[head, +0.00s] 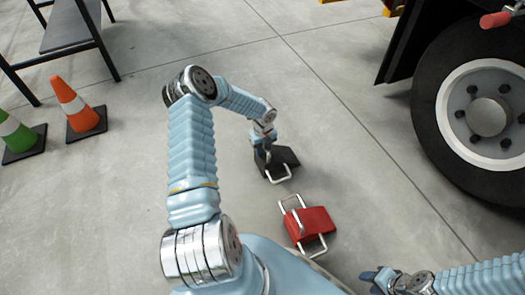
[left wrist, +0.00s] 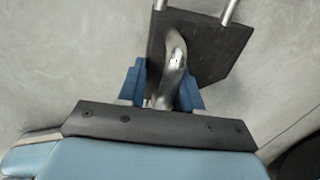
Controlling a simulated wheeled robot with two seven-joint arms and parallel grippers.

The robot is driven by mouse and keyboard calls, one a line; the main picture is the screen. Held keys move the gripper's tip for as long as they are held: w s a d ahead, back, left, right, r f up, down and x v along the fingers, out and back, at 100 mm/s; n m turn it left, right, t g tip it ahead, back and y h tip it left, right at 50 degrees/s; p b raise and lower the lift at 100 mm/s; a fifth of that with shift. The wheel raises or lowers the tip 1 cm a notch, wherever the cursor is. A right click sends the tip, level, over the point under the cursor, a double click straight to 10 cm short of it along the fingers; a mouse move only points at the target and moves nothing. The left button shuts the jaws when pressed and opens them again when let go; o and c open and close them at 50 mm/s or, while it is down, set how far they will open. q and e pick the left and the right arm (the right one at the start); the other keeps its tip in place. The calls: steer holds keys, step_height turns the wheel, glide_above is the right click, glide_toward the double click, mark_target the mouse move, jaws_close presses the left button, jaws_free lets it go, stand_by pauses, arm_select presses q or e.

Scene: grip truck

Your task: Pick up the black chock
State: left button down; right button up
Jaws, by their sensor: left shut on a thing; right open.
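The black chock (head: 283,160) is a dark block with metal handles on the floor area ahead of me, beyond the red chock. It also shows in the left wrist view (left wrist: 212,42). In the left wrist view my left gripper's blue fingers (left wrist: 170,88) are shut on the chock's curved metal handle (left wrist: 173,60). I cannot tell whether the chock touches the floor. My right gripper (head: 378,280) is low at the bottom right, open, apart from both chocks.
A red chock (head: 314,222) with metal handles is on the floor nearer me. A truck wheel (head: 480,115) stands at the right. An orange cone (head: 75,108), a green cone (head: 17,135) and a dark stand (head: 70,32) are at the left. The floor between is clear.

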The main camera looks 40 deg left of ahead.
arm_select(q)
steer(key=r, duration=0.1)
steer(key=s+d+r, duration=0.1)
steer(key=r, duration=0.1)
steer(key=d+r, duration=0.1)
steer(key=shift+s+d+r+p, duration=0.15)
steer(key=shift+s+d+p, duration=0.05)
steer(key=shift+s+p, duration=0.15)
steer(key=s+d+r, duration=0.4)
steer(key=s+d, duration=0.2)
steer(key=d, duration=0.1)
steer(key=shift+d, duration=0.25)
steer(key=shift+w+r, duration=0.1)
step_height(320, 180, up, 7)
steer(key=p, duration=0.6)
steer(key=w+d+r+n+p, duration=0.2)
steer(key=d+r+n, duration=0.9)
steer(key=n, duration=1.2)
steer(key=shift+d+r, duration=0.4)
steer(key=shift+d, duration=0.4)
